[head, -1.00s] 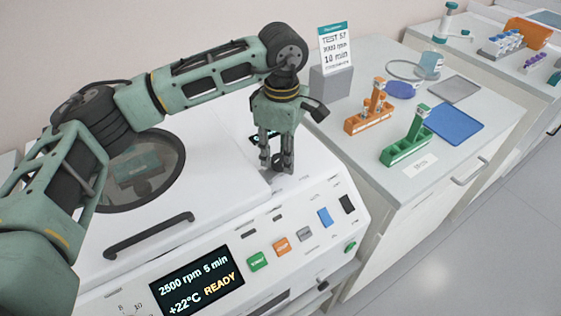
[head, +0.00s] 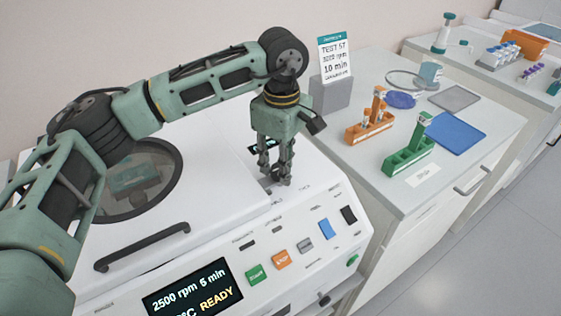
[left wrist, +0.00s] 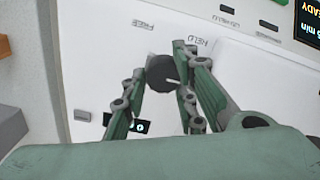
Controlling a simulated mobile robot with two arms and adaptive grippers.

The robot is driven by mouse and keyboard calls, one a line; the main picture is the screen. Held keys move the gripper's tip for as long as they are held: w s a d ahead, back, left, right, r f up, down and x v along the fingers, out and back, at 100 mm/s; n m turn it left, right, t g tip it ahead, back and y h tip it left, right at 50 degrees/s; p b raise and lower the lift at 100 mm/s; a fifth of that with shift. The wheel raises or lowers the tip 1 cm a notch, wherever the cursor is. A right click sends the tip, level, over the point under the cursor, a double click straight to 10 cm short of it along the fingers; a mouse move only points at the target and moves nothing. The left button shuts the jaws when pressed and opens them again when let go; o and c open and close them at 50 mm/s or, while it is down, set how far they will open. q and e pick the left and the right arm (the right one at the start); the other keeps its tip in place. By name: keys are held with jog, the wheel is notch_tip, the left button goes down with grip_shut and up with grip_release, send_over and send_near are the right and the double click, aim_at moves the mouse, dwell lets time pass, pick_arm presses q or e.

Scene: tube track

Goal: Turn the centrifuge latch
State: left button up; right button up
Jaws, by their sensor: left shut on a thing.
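The white centrifuge (head: 225,195) fills the lower middle of the head view. My left gripper (head: 275,174) points down at its top, near the right side of the lid. In the left wrist view, the latch is a dark round knob (left wrist: 161,69) with a pale line on it. The left gripper's fingers (left wrist: 163,73) are shut on it, one on each side. Labels reading FREE and HELD are printed on the panel beside the knob. In the head view the fingers mostly hide the knob. My right gripper is not in view.
The centrifuge has a round lid window (head: 140,182), a dark handle (head: 143,246) and a display (head: 200,292) reading READY. Coloured buttons line its front. On the bench to the right stand an orange rack (head: 370,128), a green rack (head: 408,157) and a sign (head: 336,58).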

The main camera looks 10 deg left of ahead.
pick_arm(q)
jog(key=o, duration=1)
jog(key=shift+w+d+r, duration=0.1)
jog(key=shift+w+r, duration=0.15)
jog(key=shift+w, duration=0.15)
jog(key=shift+f, duration=0.15)
jog(key=shift+s, duration=0.15)
notch_tip(320, 180, up, 12)
